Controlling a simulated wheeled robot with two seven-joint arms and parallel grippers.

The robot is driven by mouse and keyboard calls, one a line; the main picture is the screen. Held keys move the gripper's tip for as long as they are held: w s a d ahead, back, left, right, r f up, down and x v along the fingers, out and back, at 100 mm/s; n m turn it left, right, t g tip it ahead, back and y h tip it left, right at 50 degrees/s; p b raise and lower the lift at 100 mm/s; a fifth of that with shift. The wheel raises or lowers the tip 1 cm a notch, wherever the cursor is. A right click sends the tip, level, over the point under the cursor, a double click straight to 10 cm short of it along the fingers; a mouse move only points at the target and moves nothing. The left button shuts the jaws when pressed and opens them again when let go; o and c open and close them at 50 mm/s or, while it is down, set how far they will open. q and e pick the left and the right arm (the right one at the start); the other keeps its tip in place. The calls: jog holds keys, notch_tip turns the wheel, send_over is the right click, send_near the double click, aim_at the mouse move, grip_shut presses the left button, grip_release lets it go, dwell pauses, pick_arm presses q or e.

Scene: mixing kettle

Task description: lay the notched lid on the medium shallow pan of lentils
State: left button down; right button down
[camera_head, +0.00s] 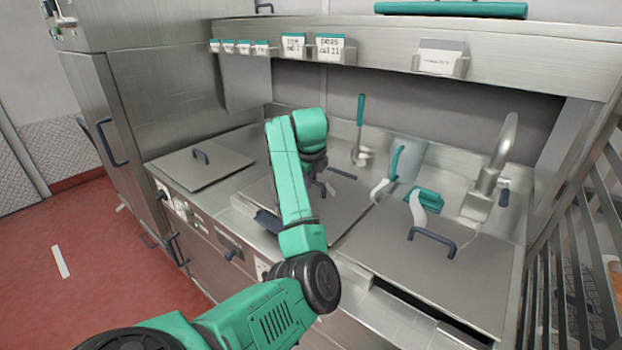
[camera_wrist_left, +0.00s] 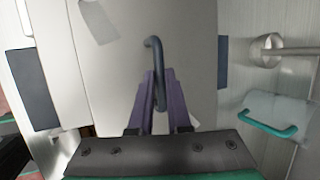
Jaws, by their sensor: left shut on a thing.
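A flat grey metal lid (camera_head: 345,203) lies level over the middle bay of the counter, partly behind my left arm. It fills much of the left wrist view (camera_wrist_left: 190,55). My left gripper (camera_wrist_left: 159,95) is shut on its dark blue loop handle (camera_wrist_left: 152,46). In the head view, the forearm and wrist mostly hide this grip. Dark blue flat tabs show beyond the lid on its left (camera_wrist_left: 34,90) and right (camera_wrist_left: 222,62); they may be the pan's handles. The lid covers the pan's inside, so I cannot see lentils or a notch. My right gripper is out of view.
A handled lid (camera_head: 195,168) covers the left bay, and a larger one (camera_head: 425,258) covers the right, with a dark gap at its front. A green-handled ladle (camera_head: 360,125), green-handled scoops (camera_head: 425,200) and a faucet (camera_head: 492,165) stand behind. A label shelf (camera_head: 390,45) runs above.

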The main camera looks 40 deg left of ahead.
pick_arm(q)
jog(key=shift+f, duration=0.15)
jog(key=c, duration=0.8)
grip_release()
jog(key=o, duration=0.5)
jog(key=shift+d, duration=0.1)
jog(key=shift+s+d+r, duration=0.15)
jog(key=shift+s+r, duration=0.05)
jog(key=shift+r, duration=0.4)
jog(key=p+v, duration=0.1)
jog(key=v, duration=0.4)
jog(key=shift+s+d+r, duration=0.15)
jog(key=shift+s+r, duration=0.05)
jog(key=shift+r, duration=0.1)
